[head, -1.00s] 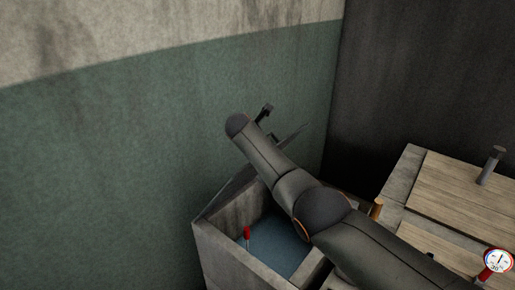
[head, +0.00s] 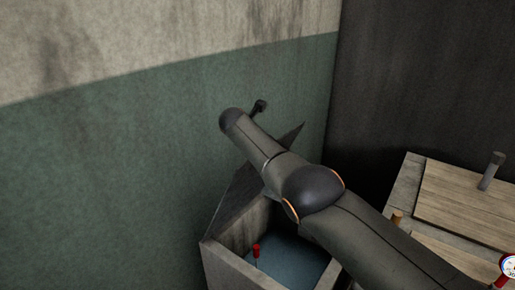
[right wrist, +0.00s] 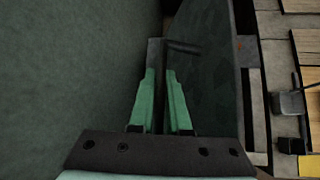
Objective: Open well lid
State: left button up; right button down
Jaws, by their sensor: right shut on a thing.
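The well is a grey stone box (head: 228,270) with bluish water (head: 292,260) inside. Its dark lid (head: 236,198) stands steeply raised on the wall side, with one corner showing beyond my right arm. In the right wrist view the lid (right wrist: 208,95) is a dark greenish panel, with a dark bar near its top. My right gripper (right wrist: 163,85) has its green fingers shut on the lid's edge. In the head view my right arm hides much of the lid, and I cannot make out the fingers. My left gripper is in neither view.
A red-topped float (head: 256,250) stands in the water. To the right is a stone block with wooden covers (head: 465,195), a grey post (head: 491,170) and a dial gauge (head: 509,267). The green wall (head: 110,190) is close behind the lid.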

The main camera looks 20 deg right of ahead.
dwell(0.4)
jog(key=c, duration=0.9)
grip_release()
jog(key=shift+w, duration=0.1)
jog(key=p+v, duration=0.2)
jog(key=p, duration=0.1)
jog(key=shift+a+r, duration=0.1)
jog(key=shift+r, duration=0.15)
jog(key=shift+s+a+r, duration=0.2)
jog(key=shift+s+a, duration=0.05)
jog(key=shift+s, duration=0.1)
jog(key=v, duration=0.9)
jog(key=shift+r, duration=0.15)
